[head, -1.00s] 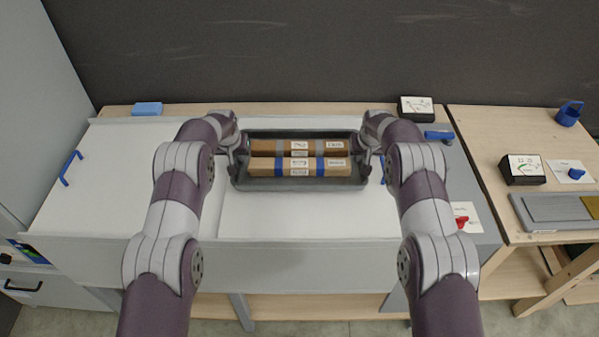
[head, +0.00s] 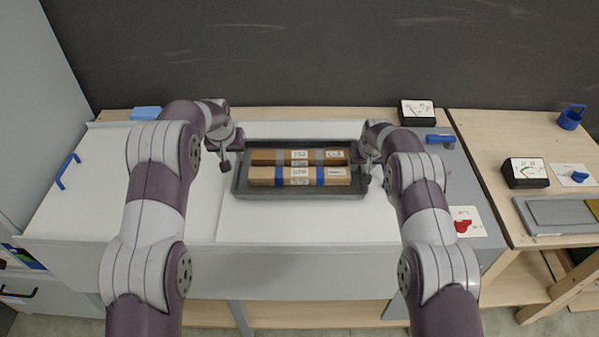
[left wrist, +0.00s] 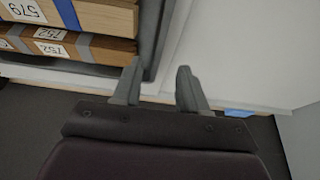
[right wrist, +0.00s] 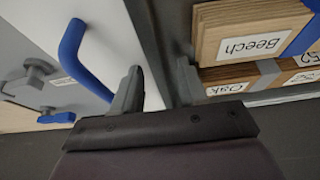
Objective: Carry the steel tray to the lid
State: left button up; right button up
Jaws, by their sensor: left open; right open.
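The steel tray (head: 300,194) is a dark grey, shallow box holding labelled wooden bundles (head: 300,176). It appears to rest on the white lid-like top (head: 300,222) of the grey bench. My left gripper (head: 231,162) is open at the tray's left end, and my right gripper (head: 370,177) is open at its right end. In the left wrist view the tray wall (left wrist: 152,35) reaches the gap between the fingers. In the right wrist view the tray wall (right wrist: 165,35) also lies behind the finger gap. Neither gripper is closed on it.
A blue handle (head: 67,171) stands on the white top at left; another (right wrist: 85,62) is near my right gripper. A red knob (head: 462,226) lies right of my right arm. A wooden bench (head: 490,150) with meters adjoins at right.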

jog(key=shift+r, duration=0.2)
pick_arm(q)
jog(key=v, duration=0.3)
jog(key=shift+r, duration=0.2)
pick_arm(e)
jog(key=v, duration=1.1)
jog(key=shift+s+r, duration=0.15)
jog(key=shift+r, duration=0.15)
pick_arm(q)
jog(key=shift+s, duration=0.1)
